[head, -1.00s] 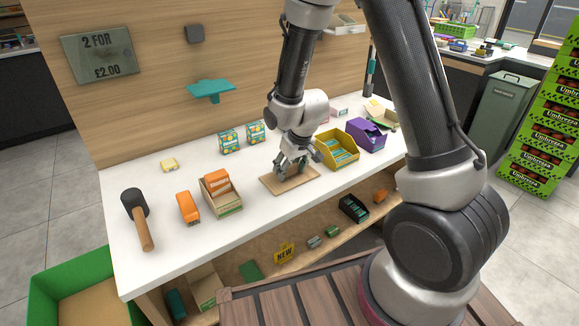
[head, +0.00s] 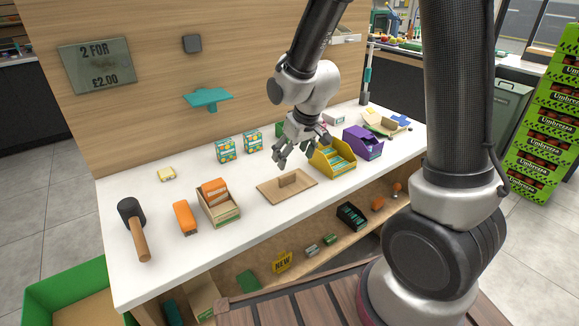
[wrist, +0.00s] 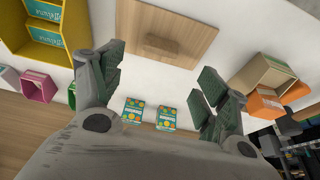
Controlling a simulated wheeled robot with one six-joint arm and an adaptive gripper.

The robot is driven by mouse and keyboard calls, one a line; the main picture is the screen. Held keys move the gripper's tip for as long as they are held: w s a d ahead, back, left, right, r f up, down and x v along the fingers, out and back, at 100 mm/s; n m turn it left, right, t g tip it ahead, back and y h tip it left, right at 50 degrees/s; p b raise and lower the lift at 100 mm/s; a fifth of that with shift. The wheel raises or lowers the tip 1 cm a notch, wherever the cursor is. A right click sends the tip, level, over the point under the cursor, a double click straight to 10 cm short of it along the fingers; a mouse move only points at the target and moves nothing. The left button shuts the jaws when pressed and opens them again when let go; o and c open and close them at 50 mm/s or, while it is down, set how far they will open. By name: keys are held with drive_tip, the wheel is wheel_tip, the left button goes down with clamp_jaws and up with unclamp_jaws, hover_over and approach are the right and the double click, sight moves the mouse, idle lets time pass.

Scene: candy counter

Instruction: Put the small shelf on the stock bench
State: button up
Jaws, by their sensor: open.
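A flat tan board with a small upright block on it (head: 270,187), which may be the small shelf, lies on the white counter (head: 240,232). It also shows at the top of the wrist view (wrist: 190,28). A teal shelf-like piece (head: 207,97) is on the wood back wall; I cannot tell which one is meant. My gripper (head: 292,156) is open and empty above and behind the board. In the wrist view its fingers (wrist: 160,75) are wide apart, with the board beyond them. I cannot tell which surface is the stock bench.
Left of the board are a crate with an orange box (head: 222,217), another orange box (head: 185,218) and a mallet (head: 134,228). Two patterned boxes (head: 226,150) stand behind. Yellow (head: 331,160) and purple (head: 364,143) bins stand close on the right. A lower shelf holds small items.

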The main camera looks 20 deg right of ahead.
drive_tip(key=s+d+r+m, duration=0.2)
drive_tip(key=s+d+r, duration=0.6)
drive_tip(key=r, duration=0.4)
drive_tip(key=s+d+r, duration=0.3)
drive_tip(key=s, duration=0.4)
drive_tip(key=s+d+r+m+h, duration=0.1)
drive_tip(key=s+d+r, duration=0.2)
drive_tip(key=s, duration=0.5)
drive_tip(key=shift+s+r+m, duration=0.2)
drive_tip(key=shift+r+m, duration=0.05)
drive_tip(key=shift+m, duration=0.05)
drive_tip(key=shift+c, duration=0.3)
